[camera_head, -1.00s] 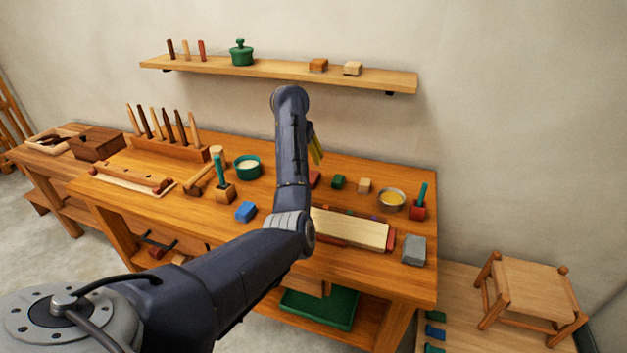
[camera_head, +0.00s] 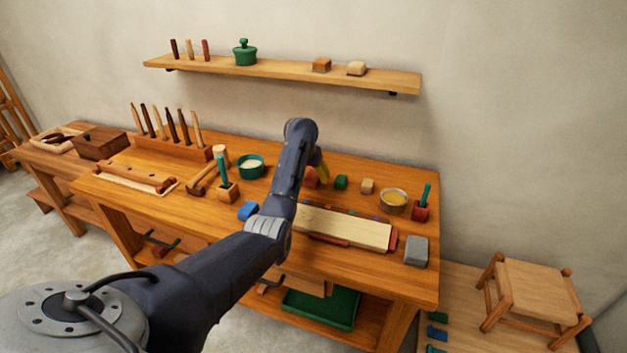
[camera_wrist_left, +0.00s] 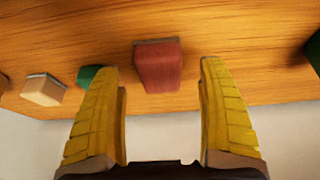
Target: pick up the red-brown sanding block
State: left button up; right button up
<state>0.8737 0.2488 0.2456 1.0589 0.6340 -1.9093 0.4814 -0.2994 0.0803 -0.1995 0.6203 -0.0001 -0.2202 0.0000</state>
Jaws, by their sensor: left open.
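The red-brown sanding block (camera_wrist_left: 159,66) lies on the workbench. In the left wrist view it sits at the top centre, in line with the gap between the fingers and just beyond their tips. In the head view the block (camera_head: 311,178) shows partly beside my arm. My left gripper (camera_wrist_left: 158,65) is open, its two yellow fingers apart with nothing between them. In the head view only a bit of the yellow finger (camera_head: 322,170) shows; my arm hides the rest. My right gripper is not in view.
A green block (camera_head: 341,182) and a pale wooden block (camera_head: 367,186) stand to the right of the sanding block. A bowl of yellow stuff (camera_head: 393,200) is further right. A long pale board (camera_head: 345,229) lies in front. A shelf (camera_head: 290,76) hangs on the wall behind.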

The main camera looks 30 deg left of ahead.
pick_arm(q)
jog(key=shift+x, duration=1.35)
jog(key=c, duration=1.3)
